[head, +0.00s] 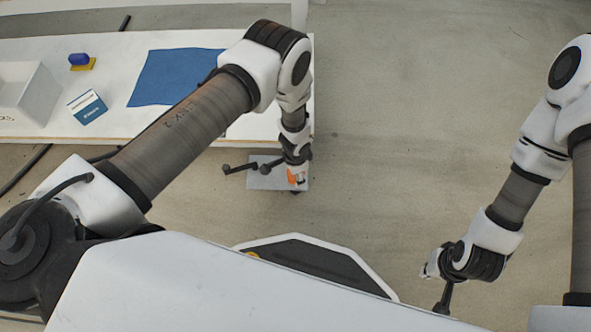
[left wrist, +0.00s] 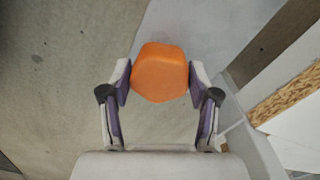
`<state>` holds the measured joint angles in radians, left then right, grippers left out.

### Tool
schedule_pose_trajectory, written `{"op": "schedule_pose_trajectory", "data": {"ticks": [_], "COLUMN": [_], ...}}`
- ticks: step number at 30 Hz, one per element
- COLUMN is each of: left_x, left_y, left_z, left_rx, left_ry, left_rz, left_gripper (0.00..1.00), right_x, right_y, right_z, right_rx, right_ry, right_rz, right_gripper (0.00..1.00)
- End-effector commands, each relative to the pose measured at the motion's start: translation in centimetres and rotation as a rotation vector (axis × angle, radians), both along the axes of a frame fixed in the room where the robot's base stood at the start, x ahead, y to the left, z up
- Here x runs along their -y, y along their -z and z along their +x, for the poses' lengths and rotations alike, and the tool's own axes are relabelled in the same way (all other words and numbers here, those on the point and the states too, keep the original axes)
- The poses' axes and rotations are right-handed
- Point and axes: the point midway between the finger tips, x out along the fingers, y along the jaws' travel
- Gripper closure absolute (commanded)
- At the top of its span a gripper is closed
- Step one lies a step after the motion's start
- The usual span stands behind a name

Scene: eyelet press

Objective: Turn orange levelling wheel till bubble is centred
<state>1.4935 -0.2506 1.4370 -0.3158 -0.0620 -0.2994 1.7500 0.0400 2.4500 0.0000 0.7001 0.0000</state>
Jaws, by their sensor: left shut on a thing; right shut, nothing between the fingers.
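The orange levelling wheel (left wrist: 160,72) sits between the two fingers of my left gripper (left wrist: 160,84) in the left wrist view. The fingers are shut on its sides. In the head view a small orange part of the wheel (head: 292,177) shows below my left wrist, with my left gripper (head: 297,181) over it. This is beside a grey plate (head: 260,181) low down by the table's end. No bubble can be made out in either view. My right gripper (head: 430,269) is shut and empty, over bare floor at the lower right.
A white table (head: 115,48) at the left holds a blue mat (head: 170,78), a white bin (head: 38,97), a blue-and-white box (head: 87,107) and a blue item on a yellow base (head: 81,61). My left arm crosses above it. The floor to the right is clear.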

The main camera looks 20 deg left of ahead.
Motion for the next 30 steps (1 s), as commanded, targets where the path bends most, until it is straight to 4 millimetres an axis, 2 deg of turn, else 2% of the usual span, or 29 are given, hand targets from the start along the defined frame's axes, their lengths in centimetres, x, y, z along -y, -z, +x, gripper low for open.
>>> {"op": "schedule_pose_trajectory", "data": {"ticks": [9, 18, 30], "left_x": [0.0, 0.0, 0.0], "left_y": [-0.2, -0.1, 0.1], "left_z": [-0.1, -0.1, 0.0], "left_rx": [-0.001, -0.001, -0.001], "left_ry": [0.298, 0.540, 0.695], "left_rz": [0.000, 0.000, 0.000], "left_gripper": [0.74, 0.74, 0.74], "right_x": [0.0, 0.0, 0.0], "right_y": [-1.9, -2.9, -3.2], "right_z": [0.0, 0.0, 0.0], "right_rx": [0.000, 0.000, 0.000], "right_ry": [0.000, 0.000, 0.000], "right_rz": [0.000, 0.000, 0.000], "right_gripper": [1.00, 1.00, 1.00]}}
